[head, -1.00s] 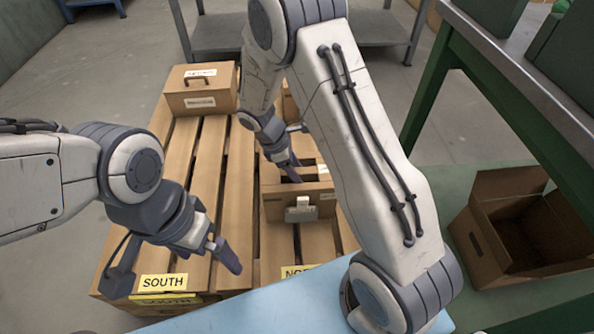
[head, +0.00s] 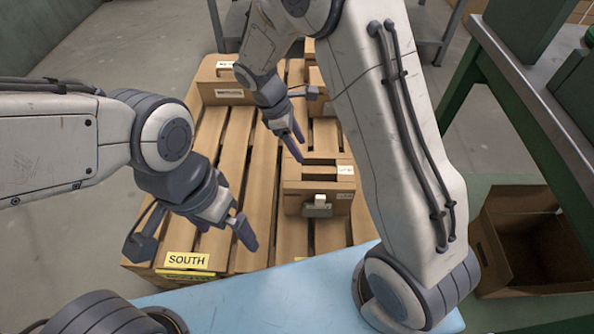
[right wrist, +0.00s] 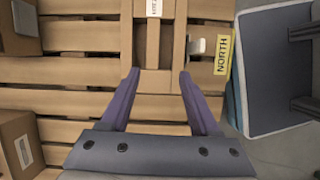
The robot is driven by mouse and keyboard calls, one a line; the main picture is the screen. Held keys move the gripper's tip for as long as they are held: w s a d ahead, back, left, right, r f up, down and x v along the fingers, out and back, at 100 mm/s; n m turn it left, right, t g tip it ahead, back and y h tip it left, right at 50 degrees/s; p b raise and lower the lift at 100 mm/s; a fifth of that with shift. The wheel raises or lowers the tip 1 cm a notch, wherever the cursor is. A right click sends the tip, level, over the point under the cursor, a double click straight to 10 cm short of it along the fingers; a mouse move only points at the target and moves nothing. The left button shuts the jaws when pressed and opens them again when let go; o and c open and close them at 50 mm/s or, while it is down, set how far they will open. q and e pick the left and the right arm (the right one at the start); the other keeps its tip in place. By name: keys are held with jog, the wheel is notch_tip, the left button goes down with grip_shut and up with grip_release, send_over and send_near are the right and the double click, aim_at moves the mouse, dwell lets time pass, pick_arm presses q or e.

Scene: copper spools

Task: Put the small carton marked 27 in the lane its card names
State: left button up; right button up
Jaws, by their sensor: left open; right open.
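A small brown carton (head: 296,200) stands on the slatted wooden pallet, with two openings in its top and a white label; no 27 is readable. It also shows in the right wrist view (right wrist: 152,55), running up between the fingers. A small grey-and-white piece (head: 317,208) is at its front face. My right gripper (head: 294,145) is open and empty at the carton's far left edge; contact cannot be told. My left gripper (head: 224,228) is open and empty over the pallet's near left part. A yellow SOUTH card (head: 187,261) is on the pallet's near edge; a NORTH card (right wrist: 222,52) shows in the right wrist view.
A carton (head: 222,92) stands at the pallet's far left, and another (head: 318,105) stands behind the small carton. An open empty box (head: 487,245) is on the floor at right beside a green-framed bench (head: 520,100). The pallet's left slats are mostly clear.

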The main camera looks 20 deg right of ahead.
jog(key=s+a+r+m+y, duration=0.2)
jog(key=s+a+r+m, duration=0.1)
jog(key=s, duration=0.9)
jog(key=s+a+r+m+t+y, duration=0.1)
jog(key=s+a+r+m+y, duration=0.2)
jog(key=s+r, duration=0.5)
jog(key=s+a+m, duration=0.1)
jog(key=s+a, duration=0.1)
jog(key=s, duration=0.1)
jog(key=shift+s+a, duration=0.2)
jog(key=shift+s, duration=0.2)
jog(key=shift+r, duration=0.1)
notch_tip(320, 180, up, 35)
jog(key=p, duration=3.5)
jog(key=shift+r, duration=0.1)
